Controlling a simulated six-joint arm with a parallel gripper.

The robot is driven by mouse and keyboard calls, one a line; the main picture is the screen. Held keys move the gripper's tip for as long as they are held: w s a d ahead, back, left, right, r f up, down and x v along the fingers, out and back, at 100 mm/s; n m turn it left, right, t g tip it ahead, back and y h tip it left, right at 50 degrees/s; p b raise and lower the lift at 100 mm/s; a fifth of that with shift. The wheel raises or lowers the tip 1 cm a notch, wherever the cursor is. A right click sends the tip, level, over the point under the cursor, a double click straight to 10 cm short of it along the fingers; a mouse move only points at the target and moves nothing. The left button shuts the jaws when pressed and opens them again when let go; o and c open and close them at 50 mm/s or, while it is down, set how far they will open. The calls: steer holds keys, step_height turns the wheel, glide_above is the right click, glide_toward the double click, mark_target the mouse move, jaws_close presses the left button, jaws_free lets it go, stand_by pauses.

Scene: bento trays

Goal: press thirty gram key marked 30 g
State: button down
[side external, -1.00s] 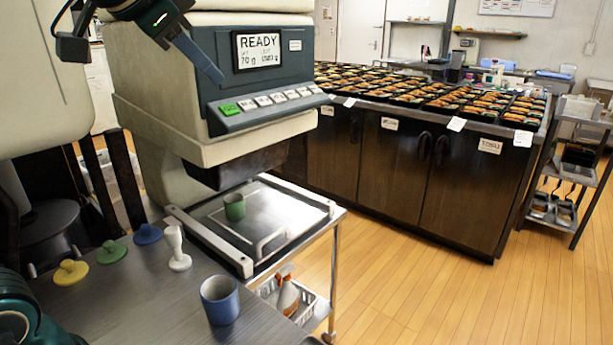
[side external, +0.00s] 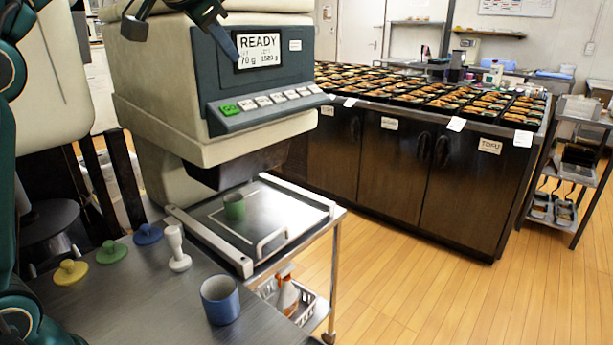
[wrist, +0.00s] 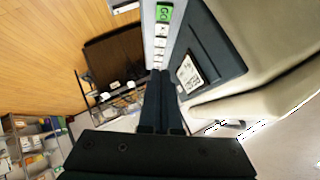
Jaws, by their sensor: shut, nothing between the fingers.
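The dispenser's key row (side external: 267,103) sits on a sloped ledge below its display (side external: 258,50), which reads READY and 70 g. A green GO key (side external: 229,109) is at the left end, with several white keys to its right. Their small marks are too blurred to read, so I cannot tell which is 30 g. My gripper (side external: 236,56) is shut and empty, pointing down in front of the display's left edge, above the keys. The wrist view shows its fingertips (wrist: 161,72) together near the white keys (wrist: 160,42), apart from them as far as I can tell.
A blue cup (side external: 220,300), a white stamp-like piece (side external: 177,250) and several coloured knobs stand on the grey table (side external: 150,310). A counter of bento trays (side external: 440,95) is behind at right.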

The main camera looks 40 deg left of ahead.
glide_above(242, 106)
steer(key=d, duration=0.4)
step_height(242, 106, down, 6)
steer(key=shift+s+a+f, duration=0.15)
steer(key=shift+a+f, duration=0.2)
steer(key=shift+a, duration=0.1)
steer(key=shift+a+f, duration=0.45)
steer(key=shift+f, duration=0.25)
steer(key=shift+a+f, duration=0.4)
steer(key=shift+f, duration=0.3)
steer(key=shift+f, duration=0.1)
steer(key=shift+s+a+f, duration=0.1)
steer(key=shift+a+f, duration=0.2)
steer(key=shift+f, duration=0.2)
steer(key=shift+a+f, duration=0.25)
steer(key=shift+f, duration=0.2)
steer(key=d+r, duration=0.1)
steer(key=r, duration=0.1)
steer(key=d+r, duration=0.1)
steer(key=r, duration=0.1)
steer(key=shift+d+r, duration=0.1)
steer(key=shift+d, duration=0.05)
steer(key=v, duration=1)
steer(key=shift+r, duration=0.15)
